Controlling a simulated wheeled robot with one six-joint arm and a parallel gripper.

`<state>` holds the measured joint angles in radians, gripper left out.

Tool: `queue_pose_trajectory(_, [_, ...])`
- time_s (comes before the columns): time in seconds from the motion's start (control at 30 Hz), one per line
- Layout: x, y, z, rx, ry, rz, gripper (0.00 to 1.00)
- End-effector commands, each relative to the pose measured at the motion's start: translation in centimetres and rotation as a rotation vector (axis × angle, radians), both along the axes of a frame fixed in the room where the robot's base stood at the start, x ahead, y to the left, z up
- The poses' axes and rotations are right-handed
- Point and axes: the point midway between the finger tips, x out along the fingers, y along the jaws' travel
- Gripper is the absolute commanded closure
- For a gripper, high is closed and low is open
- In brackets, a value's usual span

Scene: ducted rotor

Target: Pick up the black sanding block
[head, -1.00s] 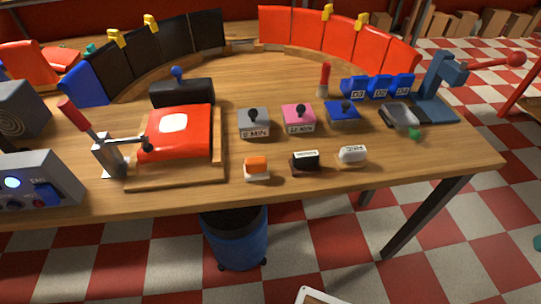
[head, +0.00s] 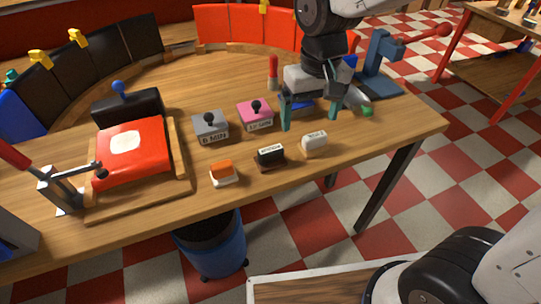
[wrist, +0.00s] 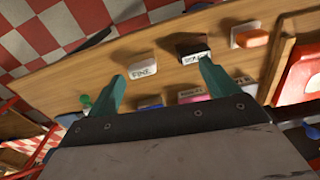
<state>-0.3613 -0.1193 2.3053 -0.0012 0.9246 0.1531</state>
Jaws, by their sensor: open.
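The black sanding block (head: 270,155) lies near the table's front edge, between an orange-topped block (head: 223,172) and a white block (head: 314,144). It has a dark top and a pale label on its side. In the wrist view the black block (wrist: 194,51) shows beyond the right fingertip, with the white block (wrist: 142,68) beyond the left one. My gripper (head: 309,122) is open and empty. It points down above the table, behind and to the right of the black block, apart from it.
A grey box (head: 209,127) and a pink box (head: 255,114) with black knobs stand behind the blocks. A red press (head: 130,150) is at left. A blue lever stand (head: 378,75) is at back right. A bin (head: 212,245) stands under the table.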

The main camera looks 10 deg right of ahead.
Motion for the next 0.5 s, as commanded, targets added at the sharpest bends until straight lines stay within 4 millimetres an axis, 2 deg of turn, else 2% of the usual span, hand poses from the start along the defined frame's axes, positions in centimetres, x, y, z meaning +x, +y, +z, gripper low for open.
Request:
queue_pose_trajectory(0.03, [0.9, 1.7, -1.4, -0.005, 0.014, 0.021, 0.14])
queue_pose_trajectory(0.1, [1.9, 3.5, -2.9, -0.007, 0.020, 0.041, 0.14])
queue_pose_trajectory(0.2, [2.7, 5.5, -4.6, -0.009, 0.025, 0.059, 0.14])
queue_pose_trajectory(0.33, [3.2, 6.8, -5.9, -0.012, 0.030, 0.071, 0.14])
queue_pose_trajectory(0.5, [3.3, 7.1, -7.7, -0.012, 0.031, 0.072, 0.14])
